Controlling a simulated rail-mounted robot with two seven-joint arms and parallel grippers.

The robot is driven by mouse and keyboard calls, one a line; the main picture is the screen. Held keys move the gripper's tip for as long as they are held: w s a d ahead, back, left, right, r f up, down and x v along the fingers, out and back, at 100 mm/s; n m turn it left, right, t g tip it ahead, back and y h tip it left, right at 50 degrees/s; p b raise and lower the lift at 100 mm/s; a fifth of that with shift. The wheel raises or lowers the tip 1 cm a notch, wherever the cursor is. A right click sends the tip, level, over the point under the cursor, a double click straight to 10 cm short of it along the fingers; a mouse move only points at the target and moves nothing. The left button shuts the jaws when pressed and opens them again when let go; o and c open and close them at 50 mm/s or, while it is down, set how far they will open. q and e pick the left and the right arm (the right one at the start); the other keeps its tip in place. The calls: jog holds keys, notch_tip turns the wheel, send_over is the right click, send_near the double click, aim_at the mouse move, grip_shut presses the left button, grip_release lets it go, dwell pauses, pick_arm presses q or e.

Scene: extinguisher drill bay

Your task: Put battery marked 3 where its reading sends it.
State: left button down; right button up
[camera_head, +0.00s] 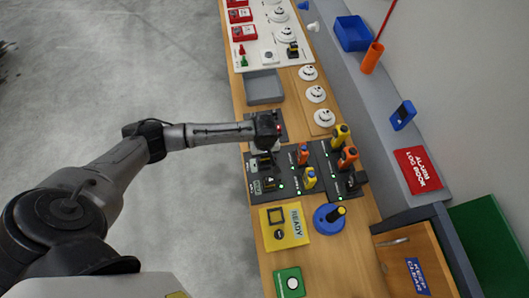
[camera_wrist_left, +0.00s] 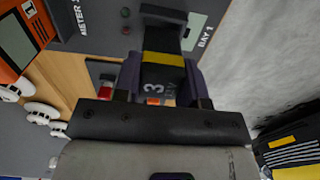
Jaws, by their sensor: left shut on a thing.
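My left gripper (camera_head: 266,128) is over the bench near the dark dock panels (camera_head: 319,157). In the left wrist view my left gripper (camera_wrist_left: 163,84) is shut on battery 3 (camera_wrist_left: 152,86), a dark block with a white 3 and a yellow band. A plate labelled BAY 1 (camera_wrist_left: 205,35) lies just beyond it, and part of a METER label (camera_wrist_left: 69,30) shows at the left. I cannot tell whether the battery touches a slot. In the head view the gripper hides it. No reading on it is legible. My right gripper is out of view.
Orange and yellow tools (camera_head: 309,178) stand in the docks. A yellow READY pad (camera_head: 294,239), blue round stand (camera_head: 323,226) and green pad (camera_head: 290,285) are nearer. A grey tray (camera_head: 264,87) and white detectors (camera_head: 316,94) lie farther back. A wooden cabinet (camera_head: 385,262) stands right.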

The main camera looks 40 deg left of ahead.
pick_arm(q)
jog(key=shift+f, duration=1.5)
dwell(0.8)
jog(key=c, duration=0.8)
grip_release()
jog(key=o, duration=0.5)
jog(key=shift+r, duration=0.1)
jog(key=shift+r+p, duration=1.65)
jog(key=shift+p, duration=0.55)
jog(key=shift+r+p, duration=1.75)
jog(key=shift+p, duration=0.55)
